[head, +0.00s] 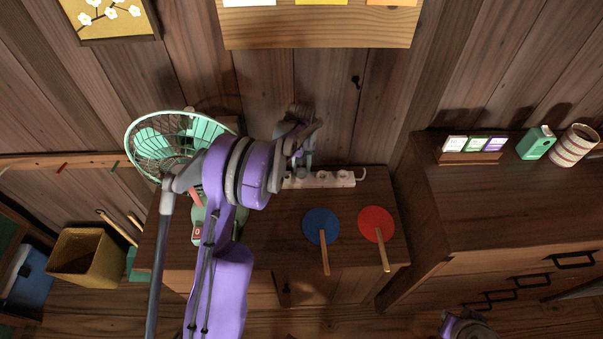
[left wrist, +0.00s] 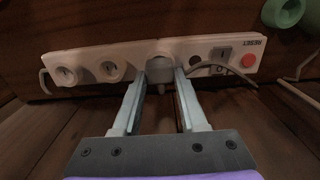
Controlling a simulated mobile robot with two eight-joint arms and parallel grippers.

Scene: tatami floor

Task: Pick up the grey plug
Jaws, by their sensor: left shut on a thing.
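The grey plug (left wrist: 161,66) sits at a socket in the middle of the white power strip (left wrist: 105,62) in the left wrist view, with a grey cord running off to the right. My left gripper (left wrist: 160,77) is shut on the plug, one finger on each side. In the head view my left gripper (head: 304,158) is over the power strip (head: 335,179) at the back of the cabinet, and my arm hides the plug there. At the bottom right, part of my right arm (head: 465,326) shows; its jaws cannot be made out.
A green fan (head: 178,146) stands left of my left arm. A blue round paddle (head: 320,224) and a red one (head: 376,222) lie in front of the strip on the cabinet (head: 350,250). The strip has a red reset button (left wrist: 248,61). A higher cabinet (head: 500,210) stands right.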

